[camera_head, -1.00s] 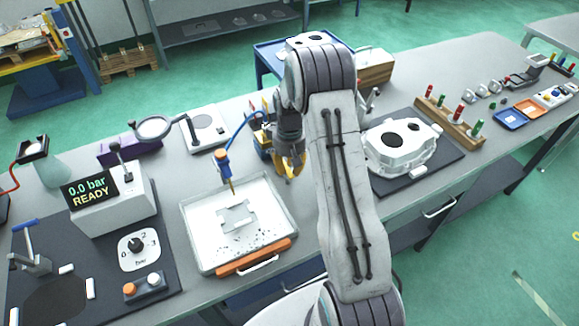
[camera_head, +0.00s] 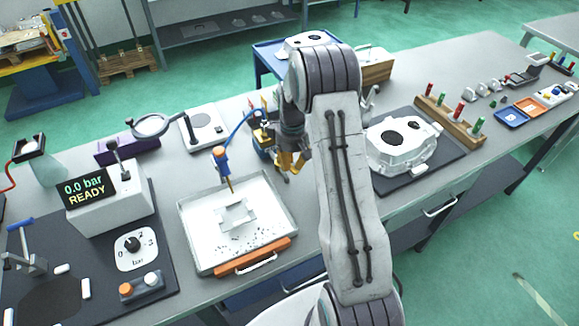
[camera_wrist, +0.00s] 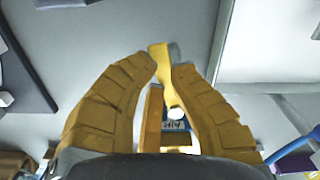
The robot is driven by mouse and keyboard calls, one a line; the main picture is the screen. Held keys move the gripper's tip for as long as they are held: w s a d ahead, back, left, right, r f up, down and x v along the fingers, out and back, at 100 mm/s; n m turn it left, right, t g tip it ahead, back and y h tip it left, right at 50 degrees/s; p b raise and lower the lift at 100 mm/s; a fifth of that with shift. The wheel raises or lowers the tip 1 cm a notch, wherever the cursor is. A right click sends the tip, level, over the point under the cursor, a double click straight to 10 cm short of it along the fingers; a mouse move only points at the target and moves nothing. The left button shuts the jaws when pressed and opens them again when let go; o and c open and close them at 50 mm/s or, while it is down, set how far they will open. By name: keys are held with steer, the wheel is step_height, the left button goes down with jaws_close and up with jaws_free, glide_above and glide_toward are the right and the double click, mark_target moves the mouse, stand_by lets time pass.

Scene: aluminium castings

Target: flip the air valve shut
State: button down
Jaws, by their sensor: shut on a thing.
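The air valve shows in the wrist view as a yellow lever (camera_wrist: 160,62) above a blue body (camera_wrist: 174,126) with a partly hidden "AIR" label. A white round end sits at the near part of the lever. My gripper (camera_wrist: 167,70) has its two ribbed yellow fingers closed in on both sides of the lever, so it is shut on it. In the head view my gripper (camera_head: 289,161) is beside the blue-and-yellow unit behind the tray, and my arm hides part of this spot. The lever's exact angle is hard to tell.
A white tray (camera_head: 191,236) with a small casting lies in front, with a blue-and-orange tool (camera_head: 221,165) standing over it. A large casting (camera_head: 401,146) sits on a dark mat at right. A gauge box (camera_head: 112,210) reading "0.0 bar READY" stands at left.

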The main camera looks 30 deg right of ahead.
steer(key=n, duration=0.1)
steer(key=d+n+b, duration=0.1)
steer(key=shift+d+f+n, duration=0.1)
steer(key=shift+f+n, duration=0.3)
steer(key=n, duration=0.1)
steer(key=w+d+n, duration=0.1)
steer(key=n, duration=0.1)
steer(key=n+b, duration=0.1)
steer(key=shift+w+d+n, duration=0.2)
steer(key=shift+w+n, duration=0.1)
steer(key=shift+w, duration=0.05)
steer(key=n, duration=0.1)
steer(key=w+n, duration=0.1)
steer(key=n, duration=0.1)
steer(key=shift+w+d+r+n, duration=0.1)
steer(key=shift+w+d+n, duration=0.15)
steer(key=shift+d+n, duration=0.05)
steer(key=n, duration=0.1)
steer(key=w+n, duration=0.1)
steer(key=n, duration=0.1)
steer(key=shift+w+d+n, duration=0.1)
steer(key=shift+w+n, duration=0.2)
steer(key=c, duration=1.2)
jaws_free()
steer(key=shift+o, duration=1.3)
steer(key=shift+w, duration=0.2)
steer(key=shift+r, duration=0.1)
steer(key=shift+r, duration=0.15)
step_height(320, 180, up, 12)
steer(key=shift+f, duration=0.2)
